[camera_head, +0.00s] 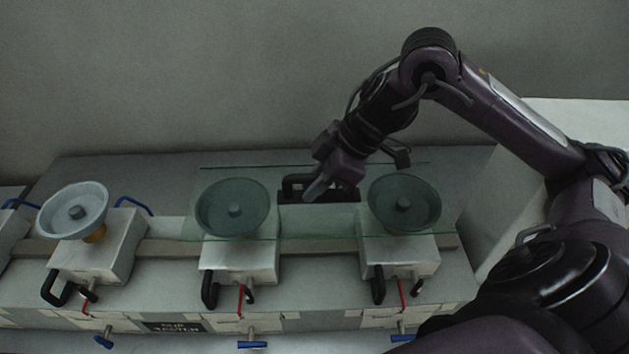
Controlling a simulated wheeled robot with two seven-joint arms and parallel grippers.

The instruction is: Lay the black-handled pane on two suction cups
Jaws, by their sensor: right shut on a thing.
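The clear, green-tinted glass pane (335,222) lies roughly level over the middle suction cup (234,208) and the right suction cup (404,204), which both show through it. I cannot tell whether it touches them. Its black handle (291,186) is near the pane's middle, between the two cups. My right gripper (326,184) reaches down from the right and is shut on the handle, hiding part of it. The left suction cup (75,212) is uncovered. My left gripper is out of view.
Each cup stands on a white block, such as the middle block (240,262), along a grey rail (320,246). Black handles, red levers and blue knobs stick out in front. A white block-like surface (580,115) stands at the right. A grey wall (200,70) is behind.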

